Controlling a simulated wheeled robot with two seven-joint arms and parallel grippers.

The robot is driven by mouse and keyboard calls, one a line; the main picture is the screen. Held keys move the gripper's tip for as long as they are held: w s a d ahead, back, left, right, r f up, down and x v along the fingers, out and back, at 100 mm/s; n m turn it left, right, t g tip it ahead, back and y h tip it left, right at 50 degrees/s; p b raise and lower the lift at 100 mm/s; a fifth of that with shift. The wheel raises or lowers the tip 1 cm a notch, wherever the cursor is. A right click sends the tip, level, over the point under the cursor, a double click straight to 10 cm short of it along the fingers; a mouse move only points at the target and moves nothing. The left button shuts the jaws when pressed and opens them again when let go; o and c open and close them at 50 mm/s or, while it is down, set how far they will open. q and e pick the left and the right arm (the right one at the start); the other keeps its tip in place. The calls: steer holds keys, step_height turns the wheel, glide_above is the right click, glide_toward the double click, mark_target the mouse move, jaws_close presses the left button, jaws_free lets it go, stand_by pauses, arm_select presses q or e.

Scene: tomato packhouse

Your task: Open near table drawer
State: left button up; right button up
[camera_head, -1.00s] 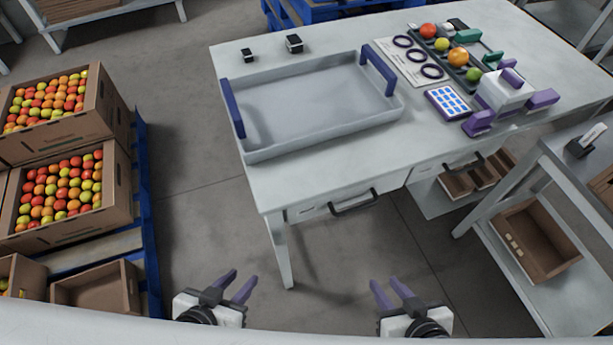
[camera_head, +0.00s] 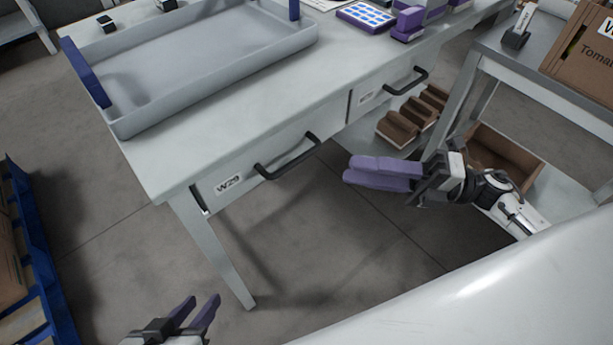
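The white table (camera_head: 150,160) has two drawers under its top along the front edge. The closer drawer (camera_head: 240,178) carries a W29 label and a dark bar handle (camera_head: 287,157); it looks closed. The farther drawer (camera_head: 365,97) has a similar handle (camera_head: 407,82) and also looks closed. My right gripper (camera_head: 347,172) is raised to the right of and below the closer handle, apart from it, fingers pointing left. Its fingers overlap in this view, so their gap cannot be judged. My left gripper (camera_head: 204,304) is open and empty at the bottom edge, below the table.
A grey tray with blue handles (camera_head: 130,121) stands on the table. A shelf unit (camera_head: 490,60) at the right holds a cardboard box (camera_head: 590,60) and, lower down, an open brown box (camera_head: 525,165). A blue pallet (camera_head: 40,250) is at the left. Floor before the table is clear.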

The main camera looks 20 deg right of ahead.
steer(key=x, duration=1)
steer(key=shift+b, duration=0.35)
jaws_close()
